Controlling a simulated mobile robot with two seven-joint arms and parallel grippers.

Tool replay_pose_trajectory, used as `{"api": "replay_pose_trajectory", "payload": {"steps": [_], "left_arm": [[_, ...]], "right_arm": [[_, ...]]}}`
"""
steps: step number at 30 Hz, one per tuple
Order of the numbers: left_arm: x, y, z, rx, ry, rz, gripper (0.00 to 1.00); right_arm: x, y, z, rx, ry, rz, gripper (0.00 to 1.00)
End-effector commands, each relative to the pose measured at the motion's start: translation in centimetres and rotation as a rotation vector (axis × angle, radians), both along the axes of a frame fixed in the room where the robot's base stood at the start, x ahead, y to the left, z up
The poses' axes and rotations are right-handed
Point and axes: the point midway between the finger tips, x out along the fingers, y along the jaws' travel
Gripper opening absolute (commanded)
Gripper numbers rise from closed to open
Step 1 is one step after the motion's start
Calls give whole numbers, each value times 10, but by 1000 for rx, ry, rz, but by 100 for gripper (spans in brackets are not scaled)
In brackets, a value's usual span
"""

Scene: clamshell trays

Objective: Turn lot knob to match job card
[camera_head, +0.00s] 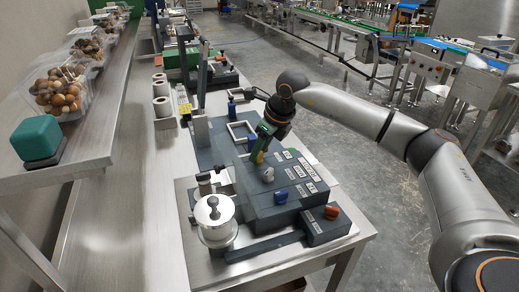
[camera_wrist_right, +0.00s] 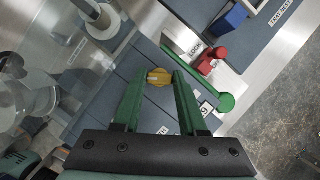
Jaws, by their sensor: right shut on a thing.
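A dark blue-grey control box (camera_head: 256,215) stands on the steel bench with a row of knobs. My right gripper (camera_head: 259,151) reaches down to the far end of the row. Its green fingers are shut on a yellow knob (camera_head: 258,157). In the right wrist view the yellow knob (camera_wrist_right: 160,77) sits between the two green fingertips. A grey knob (camera_head: 268,174) and a blue knob (camera_head: 281,195) are nearer, beside white labels (camera_head: 300,172). The label text is too small to read, and I cannot pick out the job card. My left gripper is not in view.
An orange-red knob (camera_head: 332,211) is on a small box at the bench's front right. A white-and-metal cylinder (camera_head: 215,217) stands left of the control box. Clear trays of round food (camera_head: 58,92) and a green block (camera_head: 37,138) are on the left shelf.

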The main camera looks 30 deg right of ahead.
Motion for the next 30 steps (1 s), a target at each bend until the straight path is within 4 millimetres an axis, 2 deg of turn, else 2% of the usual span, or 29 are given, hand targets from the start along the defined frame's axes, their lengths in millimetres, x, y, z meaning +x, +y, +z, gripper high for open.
{"api": "replay_pose_trajectory", "payload": {"steps": [9, 21, 22, 30], "left_arm": [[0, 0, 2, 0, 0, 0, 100], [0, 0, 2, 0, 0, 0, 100], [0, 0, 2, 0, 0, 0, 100], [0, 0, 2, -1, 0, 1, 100]], "right_arm": [[1, -1, 1, 0, -2, 84, 0], [1, -1, 1, -1, -3, 91, 0], [1, -1, 1, -1, -3, 91, 42], [1, 0, 1, -1, -1, 92, 71]]}}
